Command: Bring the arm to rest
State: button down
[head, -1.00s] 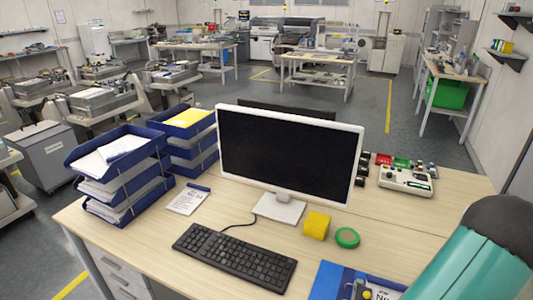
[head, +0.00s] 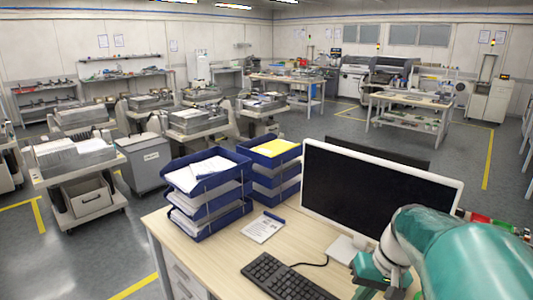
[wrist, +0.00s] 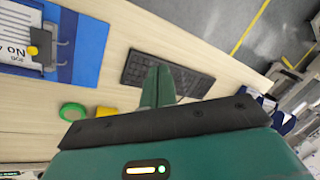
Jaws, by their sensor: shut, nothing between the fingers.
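My gripper (wrist: 158,72) shows in the wrist view with its two teal fingers together and nothing between them. It is above the desk, and its tips overlap the black keyboard (wrist: 140,70) in that picture. In the head view my teal arm comes in from the lower right. My gripper (head: 375,272) hangs there in front of the monitor's lower right part, right of the keyboard (head: 283,277). I cannot tell its exact height above the desk.
The white-framed monitor (head: 372,190) stands close behind my arm. Blue letter trays (head: 208,190) stand on the left of the desk (head: 215,250). A blue folder (wrist: 88,48) and green tape (wrist: 72,111) lie near the gripper. Trolleys (head: 78,175) stand beyond; grey floor lies between.

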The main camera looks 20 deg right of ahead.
jog(key=s+a+r+n+t+h, duration=0.1)
jog(key=a+r+n, duration=0.1)
jog(key=a, duration=0.7)
jog(key=s+a+r+n+t+h, duration=0.1)
jog(key=a+r+n+t+h, duration=0.1)
jog(key=a, duration=0.8)
jog(key=shift+r+n+t, duration=0.3)
jog(key=shift+r+n, duration=0.1)
jog(key=shift+r, duration=0.45)
